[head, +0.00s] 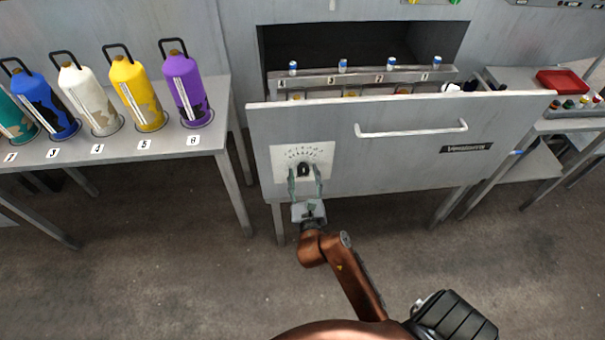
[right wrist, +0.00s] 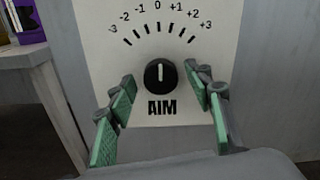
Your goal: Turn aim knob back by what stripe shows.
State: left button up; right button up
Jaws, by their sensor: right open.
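The black aim knob (head: 304,169) sits on a white dial plate (head: 320,155) at the left of the grey drawer front. In the right wrist view the knob (right wrist: 161,76) has a white pointer line standing upright, at 0 on a scale from -3 to +3. My right gripper (head: 305,182) is open, its green-padded fingers (right wrist: 168,115) to the left and right of the knob and apart from it. Small blue-and-white cylinders (head: 343,65) stand in a numbered rack (head: 365,79) behind the drawer front. I cannot make out a stripe on them. My left gripper is out of view.
A table (head: 180,143) at the left holds several coloured bottles with black handles, among them a purple one (head: 188,90). The drawer front has a white bar handle (head: 411,131). A red tray (head: 562,81) stands on the right-hand table.

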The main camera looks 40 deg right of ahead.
jog(key=shift+w+d, duration=0.15)
jog(key=shift+w, duration=0.05)
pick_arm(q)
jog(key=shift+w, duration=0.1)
pick_arm(e)
jog(key=c, duration=1.1)
jog(key=shift+r, duration=0.1)
jog(key=shift+c, duration=0.3)
jog(key=shift+r+n+p, duration=0.2)
jog(key=shift+n+p, duration=0.4)
jog(key=shift+p, duration=0.65)
jog(key=n+p, duration=0.1)
jog(key=p, duration=0.2)
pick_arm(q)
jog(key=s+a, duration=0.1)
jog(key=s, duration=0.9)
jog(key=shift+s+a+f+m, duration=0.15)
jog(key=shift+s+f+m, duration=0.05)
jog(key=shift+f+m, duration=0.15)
pick_arm(e)
jog(key=shift+f+n, duration=0.25)
jog(key=shift+n, duration=0.15)
